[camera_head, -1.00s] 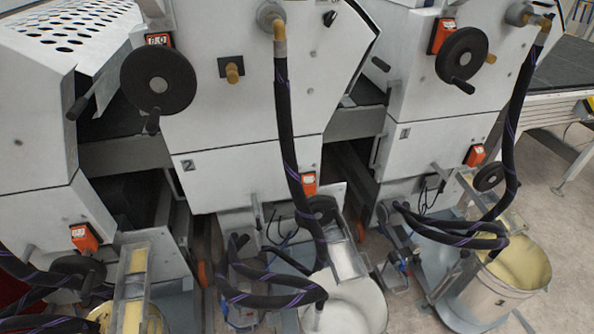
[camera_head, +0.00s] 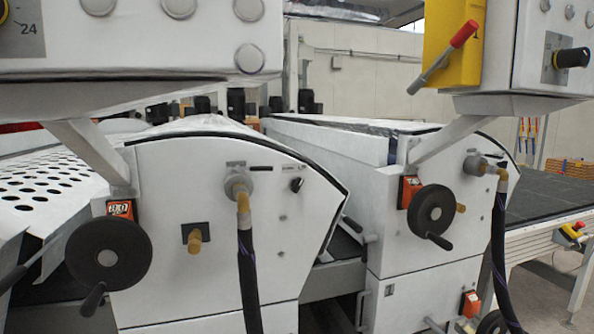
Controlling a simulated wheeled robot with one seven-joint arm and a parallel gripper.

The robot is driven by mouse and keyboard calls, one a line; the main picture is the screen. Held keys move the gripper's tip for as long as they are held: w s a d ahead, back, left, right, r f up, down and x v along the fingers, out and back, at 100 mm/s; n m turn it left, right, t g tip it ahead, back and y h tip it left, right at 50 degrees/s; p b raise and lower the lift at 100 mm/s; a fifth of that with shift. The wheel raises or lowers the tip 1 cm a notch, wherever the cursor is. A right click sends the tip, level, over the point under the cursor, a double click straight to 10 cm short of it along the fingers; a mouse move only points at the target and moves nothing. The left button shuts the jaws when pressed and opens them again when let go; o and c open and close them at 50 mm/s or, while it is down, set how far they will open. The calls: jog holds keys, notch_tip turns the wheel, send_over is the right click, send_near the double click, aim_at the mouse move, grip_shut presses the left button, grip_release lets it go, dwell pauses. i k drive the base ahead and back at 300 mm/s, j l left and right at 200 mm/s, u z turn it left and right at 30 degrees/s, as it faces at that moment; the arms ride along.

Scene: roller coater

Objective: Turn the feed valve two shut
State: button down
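No part in view is legibly marked as feed valve two. The left coater unit (camera_head: 150,190) carried a 2 plate in the earlier frame; that plate is now out of view. On its white face are a grey hose fitting (camera_head: 238,184) with a brass elbow and black hose (camera_head: 249,280), a small black knob (camera_head: 297,185), and a brass stub (camera_head: 194,238) on a dark plate. I cannot tell which is the valve. At upper right, a red-handled lever (camera_head: 447,54) sits tilted on a yellow box (camera_head: 458,22) marked 1. My gripper is not in view.
Black handwheels stand out from the left unit (camera_head: 108,254) and the right unit (camera_head: 432,211). Control boxes overhang at upper left (camera_head: 150,35) and upper right (camera_head: 555,45). A dark conveyor (camera_head: 555,205) with a red stop button (camera_head: 576,230) lies at right.

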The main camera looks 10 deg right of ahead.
aim_at(261, 168)
jog(key=i+j+z, duration=0.1)
jog(key=z, duration=0.35)
jog(key=i+j+z, duration=0.2)
jog(key=z, duration=0.25)
